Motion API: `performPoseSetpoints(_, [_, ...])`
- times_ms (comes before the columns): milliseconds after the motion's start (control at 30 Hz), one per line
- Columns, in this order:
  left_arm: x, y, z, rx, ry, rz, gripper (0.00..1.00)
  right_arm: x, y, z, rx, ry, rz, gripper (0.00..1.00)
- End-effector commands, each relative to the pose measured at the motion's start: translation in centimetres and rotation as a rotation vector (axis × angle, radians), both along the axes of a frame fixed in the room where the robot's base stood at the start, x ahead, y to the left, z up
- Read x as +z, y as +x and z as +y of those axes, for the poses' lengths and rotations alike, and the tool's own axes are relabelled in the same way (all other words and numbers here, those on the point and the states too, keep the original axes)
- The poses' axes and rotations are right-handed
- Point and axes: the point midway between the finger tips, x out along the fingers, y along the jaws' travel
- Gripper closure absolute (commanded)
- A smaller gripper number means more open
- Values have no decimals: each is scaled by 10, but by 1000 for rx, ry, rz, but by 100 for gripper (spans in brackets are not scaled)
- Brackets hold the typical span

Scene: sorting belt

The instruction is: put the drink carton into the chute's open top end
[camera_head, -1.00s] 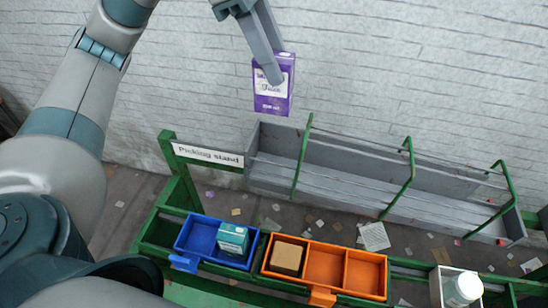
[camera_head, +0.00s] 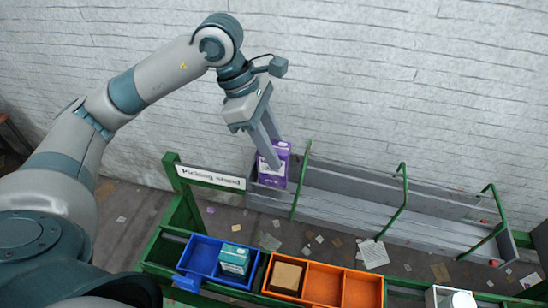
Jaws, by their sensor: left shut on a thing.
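The purple drink carton (camera_head: 275,166) is upright in the grip of my left gripper (camera_head: 269,160). Its lower part overlaps the left end of the grey chute (camera_head: 350,204), where it appears to be at or just inside the chute's open end. Whether it touches the chute floor I cannot tell. My left gripper is shut on the carton, with its fingers pointing down over the carton's sides. My right gripper is not in view.
Green hoops (camera_head: 399,200) arch over the chute. A "Picking stand" sign (camera_head: 209,177) is left of it. In front are a blue bin (camera_head: 203,257) with a teal box (camera_head: 234,259), and an orange bin (camera_head: 345,286) with a brown box (camera_head: 286,277).

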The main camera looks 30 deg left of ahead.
Motion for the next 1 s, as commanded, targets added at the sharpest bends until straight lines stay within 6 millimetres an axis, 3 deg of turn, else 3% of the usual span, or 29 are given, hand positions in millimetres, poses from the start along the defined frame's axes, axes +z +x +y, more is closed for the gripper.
performPoseSetpoints(467, [-6,0,0,1,2,2,100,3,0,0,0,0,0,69])
performPoseSetpoints(800, [-40,-1,0,1,1,3,100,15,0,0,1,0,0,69])
performPoseSetpoints(1000, [-46,0,0,-1,0,0,100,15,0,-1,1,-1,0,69])
